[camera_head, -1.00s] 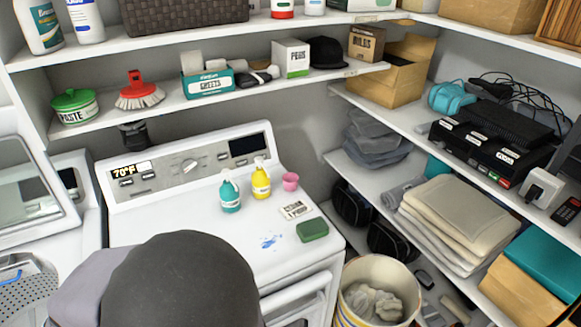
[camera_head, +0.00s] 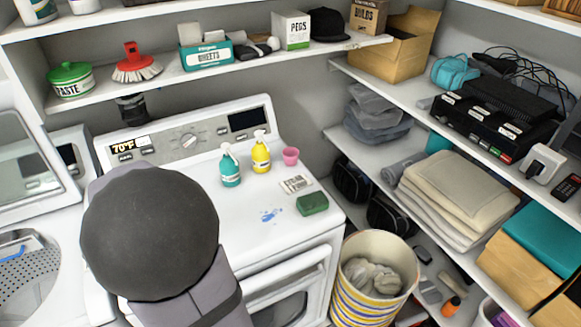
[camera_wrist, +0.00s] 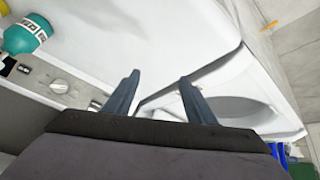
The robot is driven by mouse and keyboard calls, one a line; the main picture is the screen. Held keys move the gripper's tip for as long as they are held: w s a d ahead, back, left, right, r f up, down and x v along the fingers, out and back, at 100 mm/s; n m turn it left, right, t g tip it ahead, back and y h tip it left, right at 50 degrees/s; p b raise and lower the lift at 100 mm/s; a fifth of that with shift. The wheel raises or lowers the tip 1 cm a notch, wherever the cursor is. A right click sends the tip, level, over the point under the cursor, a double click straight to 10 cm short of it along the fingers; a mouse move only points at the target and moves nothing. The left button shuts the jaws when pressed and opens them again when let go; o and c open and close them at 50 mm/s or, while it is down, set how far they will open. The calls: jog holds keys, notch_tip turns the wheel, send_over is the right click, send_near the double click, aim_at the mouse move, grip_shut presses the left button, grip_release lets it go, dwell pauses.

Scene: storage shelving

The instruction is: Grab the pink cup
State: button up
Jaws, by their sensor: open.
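The small pink cup (camera_head: 291,156) stands upright on the white washer top (camera_head: 250,240), near its back right. A yellow spray bottle (camera_head: 261,152) stands just left of it, and a teal spray bottle (camera_head: 230,167) stands further left. The teal bottle also shows at the upper left of the wrist view (camera_wrist: 25,35). My gripper (camera_wrist: 158,90) shows in the wrist view with its two dark fingers apart and nothing between them. The cup is not visible in that view. In the head view my arm hides my gripper.
A green sponge (camera_head: 312,204), a small white labelled item (camera_head: 296,184) and a blue smear lie on the washer in front of the cup. The control panel (camera_head: 190,140) rises behind. A striped bin (camera_head: 372,300) stands to the right, beside shelves with folded cloths (camera_head: 458,195).

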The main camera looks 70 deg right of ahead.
jog(key=s+d+r+m+h+b, duration=0.15)
jog(key=s+d+h, duration=0.25)
jog(key=d, duration=0.8)
jog(key=s+d+r+m+h+b, duration=0.1)
jog(key=s+d+h+b, duration=0.2)
jog(key=d, duration=1)
jog(key=s+d+f+m+g+h+b, duration=0.25)
jog(key=s+d+m+b, duration=0.2)
jog(key=s, duration=0.35)
jog(key=s+d+f+m+g+h+b, duration=0.2)
jog(key=s+d+m+g+h+b, duration=0.3)
jog(key=s, duration=0.3)
jog(key=m+y+p, duration=0.4)
send_near(288, 160)
jog(key=d, duration=0.1)
jog(key=s+d, duration=0.1)
jog(key=d+t, duration=0.1)
jog(key=shift+s+f, duration=0.15)
jog(key=shift+f, duration=0.15)
jog(key=shift+d+f, duration=0.2)
jog(key=shift+f, duration=0.1)
jog(key=shift+p+x, duration=0.4)
jog(key=shift+x, duration=0.65)
jog(key=shift+d, duration=0.1)
